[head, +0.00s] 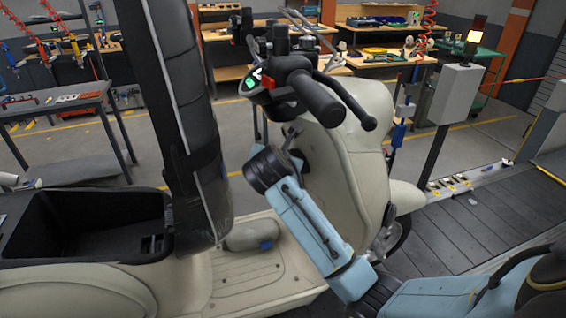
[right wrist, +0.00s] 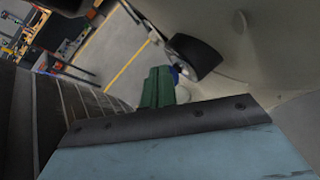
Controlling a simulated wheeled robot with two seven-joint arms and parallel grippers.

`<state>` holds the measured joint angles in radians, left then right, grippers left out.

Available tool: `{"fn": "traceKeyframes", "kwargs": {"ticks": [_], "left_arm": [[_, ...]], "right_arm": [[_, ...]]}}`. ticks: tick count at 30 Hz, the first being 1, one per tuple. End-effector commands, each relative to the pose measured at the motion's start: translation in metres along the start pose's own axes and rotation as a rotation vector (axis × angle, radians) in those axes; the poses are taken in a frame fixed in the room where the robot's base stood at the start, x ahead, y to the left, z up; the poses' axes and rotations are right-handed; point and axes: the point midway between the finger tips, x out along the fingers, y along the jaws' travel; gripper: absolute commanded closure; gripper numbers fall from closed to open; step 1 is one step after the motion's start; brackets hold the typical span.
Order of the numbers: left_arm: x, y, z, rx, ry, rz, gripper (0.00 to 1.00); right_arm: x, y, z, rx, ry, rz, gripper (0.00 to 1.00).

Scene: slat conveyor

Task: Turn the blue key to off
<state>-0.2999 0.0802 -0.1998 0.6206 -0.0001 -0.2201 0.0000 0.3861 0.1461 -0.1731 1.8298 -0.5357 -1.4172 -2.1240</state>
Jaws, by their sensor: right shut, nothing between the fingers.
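A cream scooter (head: 345,175) stands on the slat conveyor, with its dark handlebar (head: 318,98) above the front column. My right arm reaches in from the lower right, its wrist beside the inner side of the column. My right gripper (right wrist: 160,84) shows green fingers, shut and empty. A small blue piece, seemingly the blue key (right wrist: 176,74), shows just past the fingertips, mostly hidden behind them. A black rounded piece (right wrist: 197,56) is beside it. Whether the fingers touch the key, and which way it is turned, I cannot tell. The key is not discernible in the head view.
The black seat backrest (head: 178,110) stands upright left of my wrist. An open black storage box (head: 90,225) is at the lower left. A grey control box (head: 459,95) on a post stands right. Workbenches line the back.

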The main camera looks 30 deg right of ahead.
Motion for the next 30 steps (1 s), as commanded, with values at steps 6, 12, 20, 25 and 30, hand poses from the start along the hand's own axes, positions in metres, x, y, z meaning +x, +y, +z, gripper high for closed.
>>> {"fn": "traceKeyframes", "kwargs": {"ticks": [6, 12, 20, 25, 30], "left_arm": [[0.0001, 0.0001, 0.0000, 0.000, 0.000, 0.000, 0.64], [0.0001, 0.0001, 0.0000, 0.000, 0.000, 0.000, 0.64], [0.0002, 0.0002, 0.0001, 0.000, 0.000, 0.000, 0.64], [0.0002, 0.0002, 0.0001, 0.000, 0.000, 0.000, 0.64], [0.0003, 0.0002, 0.0001, 0.000, 0.000, 0.000, 0.64]], "right_arm": [[0.0018, -0.0004, -0.0026, -0.002, 0.002, -0.001, 1.00], [0.0030, -0.0006, -0.0044, -0.003, 0.004, -0.002, 1.00], [0.0048, -0.0009, -0.0069, -0.003, 0.006, -0.003, 1.00], [0.0060, -0.0013, -0.0089, -0.003, 0.008, -0.004, 1.00], [0.0072, -0.0018, -0.0111, -0.004, 0.011, -0.006, 1.00]]}}
